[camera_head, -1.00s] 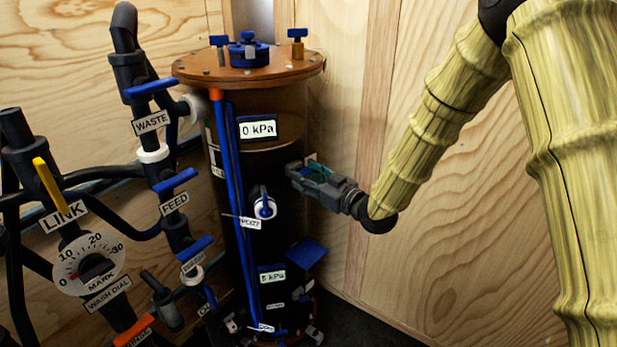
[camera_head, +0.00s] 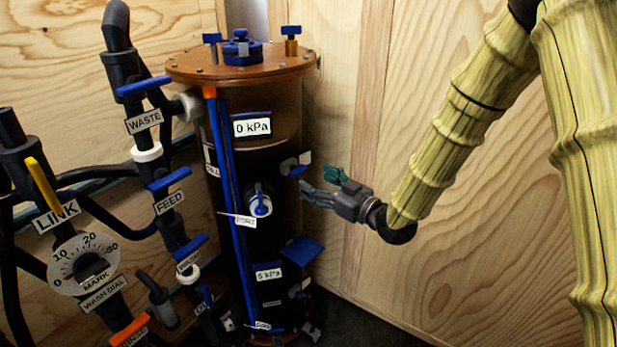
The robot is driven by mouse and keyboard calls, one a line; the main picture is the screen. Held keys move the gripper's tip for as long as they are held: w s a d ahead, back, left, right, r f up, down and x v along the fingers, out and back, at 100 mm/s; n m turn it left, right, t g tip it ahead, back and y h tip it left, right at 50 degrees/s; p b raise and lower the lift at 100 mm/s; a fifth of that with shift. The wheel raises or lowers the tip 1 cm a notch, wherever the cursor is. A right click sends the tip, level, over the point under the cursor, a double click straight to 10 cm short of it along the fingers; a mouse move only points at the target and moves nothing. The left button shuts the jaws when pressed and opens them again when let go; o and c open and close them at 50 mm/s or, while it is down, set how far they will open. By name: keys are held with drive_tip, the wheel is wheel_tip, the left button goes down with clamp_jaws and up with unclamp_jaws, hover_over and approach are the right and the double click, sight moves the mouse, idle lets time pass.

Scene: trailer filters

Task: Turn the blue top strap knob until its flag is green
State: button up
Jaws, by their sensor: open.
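A small blue knob (camera_head: 298,171) sits on the right side of the dark filter column (camera_head: 275,220), at upper-middle height. It is probably the top strap knob. A pale tab (camera_head: 305,158) and a small grey-green piece (camera_head: 288,165) are beside it. They are too small to tell which is the flag or its exact colour. My gripper (camera_head: 318,182) is just right of and slightly below the knob. Its fingers are spread, with nothing between them, and point left toward the column. It appears apart from the knob.
Pipes with blue-handled valves, such as WASTE (camera_head: 144,86) and FEED (camera_head: 169,179), stand left of the column beside a wash dial (camera_head: 85,263). A blue plate (camera_head: 303,250) juts out below my gripper.

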drive_tip(key=v, duration=0.6)
